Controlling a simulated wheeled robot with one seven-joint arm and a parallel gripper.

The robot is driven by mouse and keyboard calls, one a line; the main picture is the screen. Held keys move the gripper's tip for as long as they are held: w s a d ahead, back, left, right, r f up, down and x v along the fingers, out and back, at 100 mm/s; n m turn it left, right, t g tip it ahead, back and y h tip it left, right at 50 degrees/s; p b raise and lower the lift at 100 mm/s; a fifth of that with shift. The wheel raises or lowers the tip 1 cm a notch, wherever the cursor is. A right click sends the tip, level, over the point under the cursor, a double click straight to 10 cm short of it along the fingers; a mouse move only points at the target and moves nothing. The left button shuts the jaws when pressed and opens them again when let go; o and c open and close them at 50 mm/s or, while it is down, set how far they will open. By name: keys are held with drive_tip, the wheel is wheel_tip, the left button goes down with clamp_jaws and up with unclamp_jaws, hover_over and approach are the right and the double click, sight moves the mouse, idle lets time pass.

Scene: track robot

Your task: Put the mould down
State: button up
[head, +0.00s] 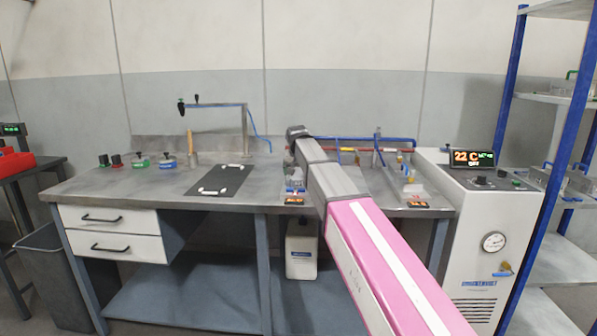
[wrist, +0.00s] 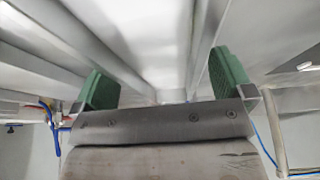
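My gripper shows in the wrist view (wrist: 165,85), its two green finger pads wide apart with no object visible between them. In the head view my arm reaches over the bench, and its dark end is near the back of the bench; the fingers cannot be made out there. I cannot pick out the mould with certainty. A small clear and blue item (head: 295,183) stands on the bench just left of my arm, behind an orange-lit display. It is small and partly hidden.
The bench (head: 110,184) carries a dark mat (head: 207,188) with white pieces, small pots and a tap stand. A second orange-lit display (head: 417,204) is right of my arm. A white chiller unit (head: 485,235) and a blue-post shelf (head: 570,210) stand at right.

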drive_tip(key=shift+r, duration=0.1)
drive_tip(key=v, duration=1.2)
